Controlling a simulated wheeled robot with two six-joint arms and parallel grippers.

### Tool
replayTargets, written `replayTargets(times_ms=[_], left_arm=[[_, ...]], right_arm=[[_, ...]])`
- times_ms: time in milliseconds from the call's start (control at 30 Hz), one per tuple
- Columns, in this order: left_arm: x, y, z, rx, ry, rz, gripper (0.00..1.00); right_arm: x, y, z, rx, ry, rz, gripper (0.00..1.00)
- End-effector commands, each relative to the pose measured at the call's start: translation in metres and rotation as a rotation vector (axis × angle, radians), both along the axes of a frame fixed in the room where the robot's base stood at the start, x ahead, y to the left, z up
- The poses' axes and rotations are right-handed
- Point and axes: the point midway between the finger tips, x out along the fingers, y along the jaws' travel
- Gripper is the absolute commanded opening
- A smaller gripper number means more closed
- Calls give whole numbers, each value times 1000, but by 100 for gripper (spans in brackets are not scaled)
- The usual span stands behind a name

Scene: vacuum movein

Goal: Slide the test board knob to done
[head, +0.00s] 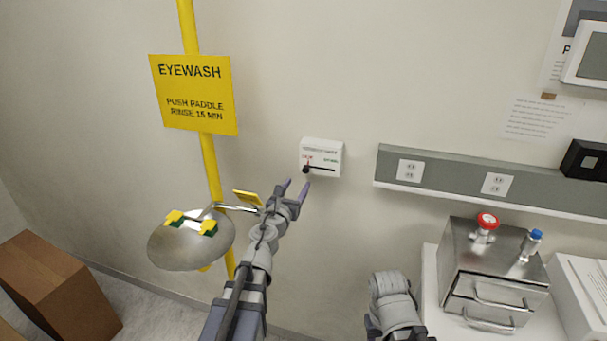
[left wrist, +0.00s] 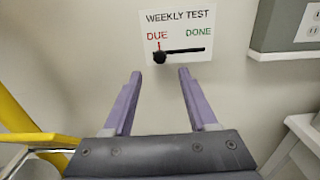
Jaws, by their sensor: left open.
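The test board (head: 322,157) is a small white plate on the wall. In the left wrist view the board (left wrist: 178,22) reads "WEEKLY TEST", with a red "DUE" at left and a green "DONE" at right. Its black knob (left wrist: 160,57) sits at the left end of a dark horizontal slot, under "DUE"; it also shows in the head view (head: 306,170). My left gripper (head: 296,188) is open and empty, just below and left of the board. In the left wrist view its fingertips (left wrist: 158,73) are apart, with the knob ahead between them. My right gripper's fingers are not clearly visible.
A yellow eyewash pole with a sign (head: 194,95) and steel bowl (head: 182,246) stands left of my left arm. A grey outlet rail (head: 450,177) runs along the wall at right. A steel box (head: 490,270) with red and blue valves stands below it.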

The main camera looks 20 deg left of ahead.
Motion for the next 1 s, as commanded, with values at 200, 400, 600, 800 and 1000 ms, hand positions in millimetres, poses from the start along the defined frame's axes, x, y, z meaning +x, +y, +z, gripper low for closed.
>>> replayTargets(times_ms=[200,400,600,800,1000], left_arm=[[31,-1,0,-2,-1,0,58],[61,-2,0,-3,-2,0,58],[72,-2,1,-4,-2,1,58],[71,-3,1,-4,-2,1,57],[71,-2,1,-4,-2,1,35]], right_arm=[[0,0,0,0,0,0,50],[0,0,0,0,0,0,50],[0,0,0,0,0,0,50],[0,0,0,0,0,0,50],[0,0,0,0,0,0,50]])
